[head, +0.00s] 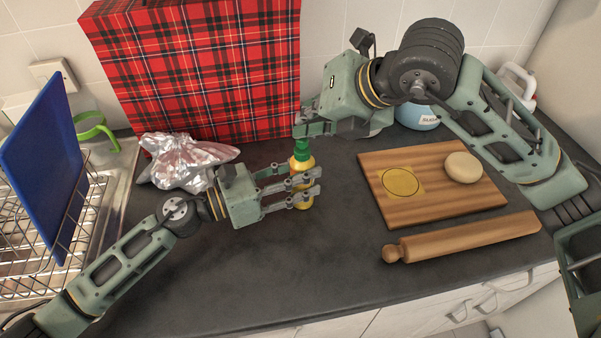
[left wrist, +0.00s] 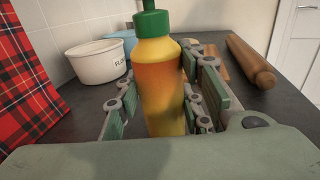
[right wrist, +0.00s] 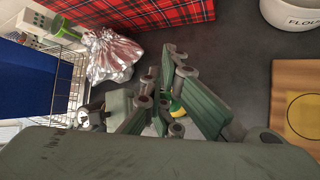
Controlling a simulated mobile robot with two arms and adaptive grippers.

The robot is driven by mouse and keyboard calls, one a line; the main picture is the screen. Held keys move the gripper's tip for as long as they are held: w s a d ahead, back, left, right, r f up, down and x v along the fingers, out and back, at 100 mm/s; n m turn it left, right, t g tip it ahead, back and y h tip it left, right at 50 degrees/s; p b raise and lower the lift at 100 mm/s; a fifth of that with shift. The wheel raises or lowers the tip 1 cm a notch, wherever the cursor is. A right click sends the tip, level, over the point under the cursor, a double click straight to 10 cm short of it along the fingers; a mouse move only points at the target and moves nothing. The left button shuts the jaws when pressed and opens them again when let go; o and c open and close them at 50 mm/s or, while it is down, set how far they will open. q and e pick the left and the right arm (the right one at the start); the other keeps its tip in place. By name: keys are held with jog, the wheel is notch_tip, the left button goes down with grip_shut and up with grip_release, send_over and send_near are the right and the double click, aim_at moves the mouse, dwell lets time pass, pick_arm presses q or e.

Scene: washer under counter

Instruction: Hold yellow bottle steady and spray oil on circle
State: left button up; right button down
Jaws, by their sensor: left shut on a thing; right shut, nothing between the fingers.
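The yellow bottle (head: 301,166) with a green cap (head: 302,146) stands upright on the dark counter. My left gripper (head: 303,190) is shut around its body; the left wrist view shows the bottle (left wrist: 160,85) between the fingers. My right gripper (head: 303,125) is shut just above the cap, with nothing between its fingers. In the right wrist view the right fingers (right wrist: 180,95) hide most of the bottle, and only a little green and yellow shows. The circle (head: 401,182) is a black outline on a yellow square on the wooden board (head: 440,208).
A round dough piece (head: 463,167) lies on the board's right side, and a rolling pin (head: 460,238) lies in front of it. A foil bag (head: 185,160) and dish rack (head: 85,215) are at left. A red plaid box (head: 200,70) stands behind. The front counter is clear.

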jog(key=shift+r, duration=0.1)
notch_tip(320, 180, up, 6)
jog(key=shift+f, duration=0.1)
dwell(0.5)
dwell(1.8)
